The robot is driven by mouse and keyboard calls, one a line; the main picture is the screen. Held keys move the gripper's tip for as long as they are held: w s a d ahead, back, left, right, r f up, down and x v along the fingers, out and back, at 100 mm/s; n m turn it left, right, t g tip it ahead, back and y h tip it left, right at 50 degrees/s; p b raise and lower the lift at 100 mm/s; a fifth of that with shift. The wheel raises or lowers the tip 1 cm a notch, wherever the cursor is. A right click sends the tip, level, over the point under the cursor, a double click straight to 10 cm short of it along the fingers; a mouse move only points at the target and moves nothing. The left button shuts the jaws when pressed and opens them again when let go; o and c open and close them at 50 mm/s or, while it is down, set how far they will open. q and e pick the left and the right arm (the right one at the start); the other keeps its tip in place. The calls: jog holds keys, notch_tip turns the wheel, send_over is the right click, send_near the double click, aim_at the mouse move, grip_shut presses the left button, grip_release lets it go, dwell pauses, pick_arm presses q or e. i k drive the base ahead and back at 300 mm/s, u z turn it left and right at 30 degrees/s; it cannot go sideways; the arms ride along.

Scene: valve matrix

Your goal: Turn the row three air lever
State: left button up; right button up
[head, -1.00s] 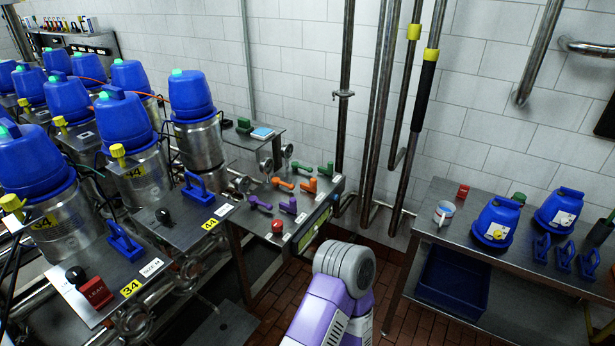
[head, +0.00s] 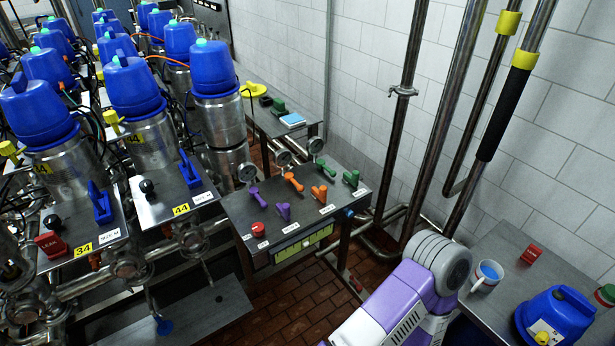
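A dark control panel (head: 252,215) in the middle of the head view carries pairs of small levers: purple (head: 284,211), orange (head: 293,181) and green (head: 351,178). A red button (head: 258,229) sits at its front left. White labels lie along its front edge, too small to read. Blue levers (head: 100,203) stand on the metal plates at the left, near yellow tags reading 34 and 44. I cannot tell which lever is the row three air one. Neither of my grippers is in view; only a purple and grey part of my arm shows at the lower right.
Several blue-topped steel valves (head: 133,92) crowd the left with pipes and cables. A steel table (head: 507,255) at the right holds a mug (head: 487,277), a red block (head: 531,254) and a blue-topped unit (head: 556,318). Vertical pipes (head: 441,120) stand by the wall. Brick floor shows before the panel.

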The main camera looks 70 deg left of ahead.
aim_at(290, 177)
jog(key=u, duration=1.75)
